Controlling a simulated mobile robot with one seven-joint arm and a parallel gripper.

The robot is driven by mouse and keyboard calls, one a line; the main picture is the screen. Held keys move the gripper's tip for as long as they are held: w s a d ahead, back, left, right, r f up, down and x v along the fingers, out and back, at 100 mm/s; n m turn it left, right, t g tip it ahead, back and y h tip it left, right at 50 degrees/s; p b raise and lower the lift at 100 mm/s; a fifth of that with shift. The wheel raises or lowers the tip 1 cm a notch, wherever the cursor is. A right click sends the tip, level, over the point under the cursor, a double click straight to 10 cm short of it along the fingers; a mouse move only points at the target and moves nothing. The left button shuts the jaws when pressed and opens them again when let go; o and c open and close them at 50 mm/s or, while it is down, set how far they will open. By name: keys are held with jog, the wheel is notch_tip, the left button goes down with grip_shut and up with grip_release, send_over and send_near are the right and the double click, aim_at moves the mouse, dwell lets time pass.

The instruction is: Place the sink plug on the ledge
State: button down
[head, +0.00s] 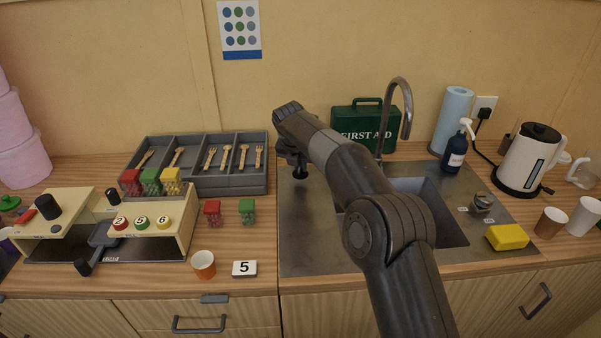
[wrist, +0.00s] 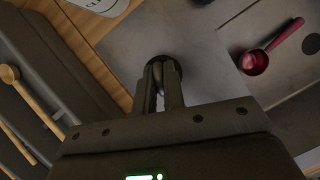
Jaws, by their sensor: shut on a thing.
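My gripper (wrist: 162,80) is shut on the sink plug (wrist: 175,72), a small dark round thing between the fingertips in the wrist view. In the head view my gripper (head: 297,158) is left of the sink basin, with the dark plug (head: 299,174) at its lower end. The ledge appears to be the grey steel strip (head: 312,238) between the wooden counter and the basin (head: 448,215). In the wrist view this steel (wrist: 128,48) lies beneath the plug. I cannot tell whether the plug touches it. My arm hides part of the basin.
A green first aid box (head: 352,120) and the tap (head: 405,100) stand behind. A cutlery tray (head: 225,188) is left of my gripper. A pink scoop (wrist: 256,62) lies in the basin. A yellow sponge (head: 507,237) lies at the right. The steel's front left is clear.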

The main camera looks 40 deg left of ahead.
aim_at(301, 173)
jog(key=shift+f, duration=1.45)
jog(key=shift+f, duration=0.1)
jog(key=shift+f, duration=0.15)
jog(key=c, duration=1.5)
grip_release()
jog(key=v, duration=1.2)
jog(key=shift+r, duration=0.25)
